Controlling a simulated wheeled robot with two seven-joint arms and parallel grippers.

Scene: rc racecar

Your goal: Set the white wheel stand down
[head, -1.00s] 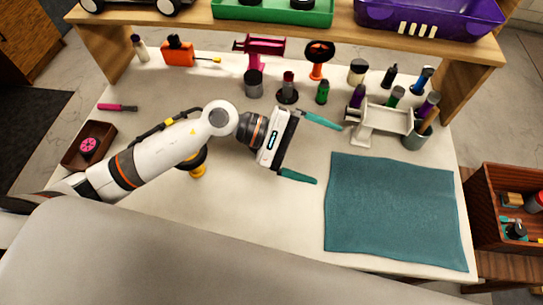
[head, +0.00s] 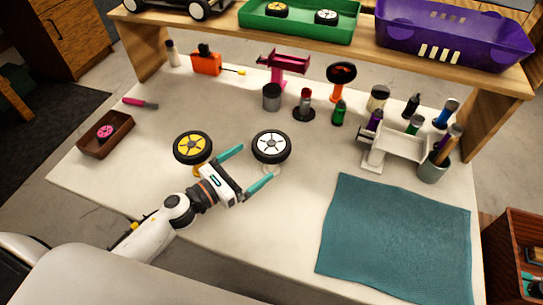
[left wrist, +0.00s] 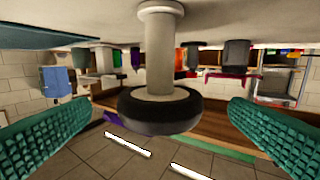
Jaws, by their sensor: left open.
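The white wheel stand (head: 271,170) stands upright on the white table, mostly hidden under a black-tyred wheel with a white hub (head: 271,146). In the left wrist view the picture is upside down: the stand's white column (left wrist: 160,50) runs from a round base on the table to the black tyre (left wrist: 158,112). My left gripper (head: 254,166) is open, just to the stand's lower left in the head view. Its teal fingers show on either side of the stand in the wrist view, apart from the column. My right gripper is out of view.
A yellow-hubbed wheel (head: 193,147) on a yellow stand is close left of my gripper. A teal mat (head: 395,240) lies at right, with a white car stand (head: 398,144) behind it. A brown tray (head: 106,134) is at far left. Tools and bottles line the back.

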